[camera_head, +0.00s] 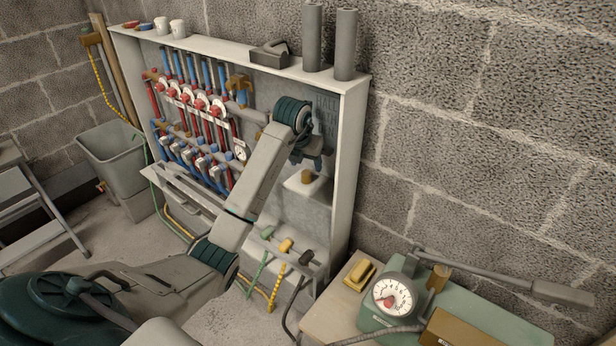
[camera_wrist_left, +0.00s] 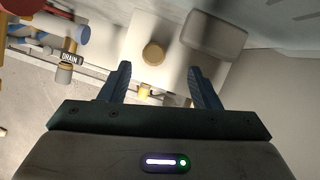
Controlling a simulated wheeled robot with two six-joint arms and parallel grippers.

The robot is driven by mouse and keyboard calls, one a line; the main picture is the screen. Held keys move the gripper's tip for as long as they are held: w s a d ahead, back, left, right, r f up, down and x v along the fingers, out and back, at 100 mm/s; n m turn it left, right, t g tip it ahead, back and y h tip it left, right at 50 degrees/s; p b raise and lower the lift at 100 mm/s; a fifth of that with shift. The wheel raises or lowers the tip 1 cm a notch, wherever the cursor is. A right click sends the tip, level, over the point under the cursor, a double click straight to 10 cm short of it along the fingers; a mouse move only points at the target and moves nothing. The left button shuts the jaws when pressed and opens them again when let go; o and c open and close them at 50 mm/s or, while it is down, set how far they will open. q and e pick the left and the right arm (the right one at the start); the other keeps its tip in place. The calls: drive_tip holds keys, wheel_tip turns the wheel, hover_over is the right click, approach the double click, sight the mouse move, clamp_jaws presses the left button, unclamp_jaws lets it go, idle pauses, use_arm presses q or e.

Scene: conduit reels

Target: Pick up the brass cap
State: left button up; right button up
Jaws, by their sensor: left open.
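My right gripper is not in view.
The manifold of red and blue pipes (camera_head: 195,110) fills the cabinet's left side. The cabinet's right wall (camera_head: 349,160) stands close to my left gripper. A bench with a dial gauge (camera_head: 393,296) stands at the lower right.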

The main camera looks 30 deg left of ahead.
sight(306, 173)
use_arm(q)
drive_tip(key=x, duration=0.6)
drive_tip(key=shift+s+a+f, duration=0.1)
drive_tip(key=shift+s+a, duration=0.05)
drive_tip(key=shift+a, duration=0.2)
drive_tip(key=c, duration=1.1)
